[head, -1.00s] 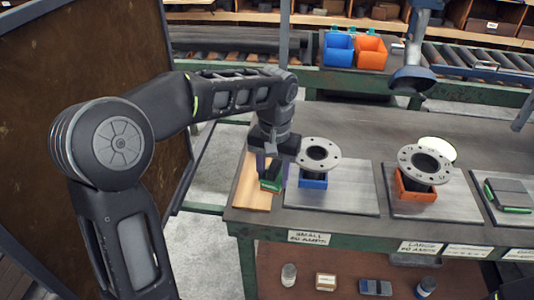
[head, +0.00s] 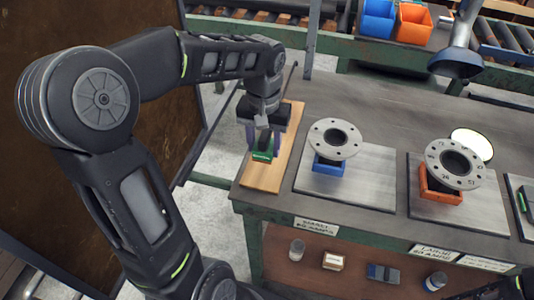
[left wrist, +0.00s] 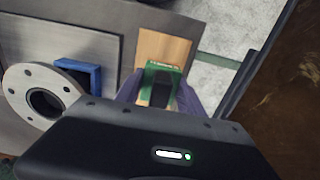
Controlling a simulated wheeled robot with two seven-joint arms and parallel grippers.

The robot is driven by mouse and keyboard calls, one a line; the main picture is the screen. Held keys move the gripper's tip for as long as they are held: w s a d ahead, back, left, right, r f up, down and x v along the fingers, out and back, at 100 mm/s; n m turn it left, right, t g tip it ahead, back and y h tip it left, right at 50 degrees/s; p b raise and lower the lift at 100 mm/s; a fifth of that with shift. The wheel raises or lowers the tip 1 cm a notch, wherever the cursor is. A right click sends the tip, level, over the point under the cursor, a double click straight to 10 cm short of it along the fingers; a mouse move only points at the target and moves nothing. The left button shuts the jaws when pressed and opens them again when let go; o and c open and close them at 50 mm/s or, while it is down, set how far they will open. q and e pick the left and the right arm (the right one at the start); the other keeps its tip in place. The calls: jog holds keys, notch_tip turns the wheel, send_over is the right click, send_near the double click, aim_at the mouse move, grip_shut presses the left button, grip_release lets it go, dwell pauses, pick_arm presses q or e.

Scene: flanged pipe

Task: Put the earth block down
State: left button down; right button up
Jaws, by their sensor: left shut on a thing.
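The earth block is a small green block with a dark top (head: 263,155). It is between the fingers of my left gripper (head: 263,145), which is shut on it, over the wooden board (head: 266,178) at the table's left end. In the left wrist view the green block (left wrist: 163,68) shows between the purple-grey fingers, with the pale wood around it. I cannot tell whether its underside touches the board. My right gripper is not seen; only a dark piece shows at the bottom right edge of the head view.
A flanged pipe on a blue stand (head: 329,165) is on a metal plate just right of the board. Another flange on an orange stand (head: 440,192) is farther right. A blue lamp-like funnel (head: 457,62) hangs above the table's back. Small items lie on the lower shelf.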

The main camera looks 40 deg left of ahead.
aim_at(264, 136)
pick_arm(q)
jog(key=shift+w+f, duration=0.1)
jog(key=shift+f, duration=1)
jog(key=shift+f, duration=0.1)
jog(key=shift+f, duration=1.8)
jog(key=c, duration=0.7)
grip_release()
jog(key=shift+f, duration=0.15)
notch_tip(264, 136, up, 12)
jog(key=shift+r, duration=0.15)
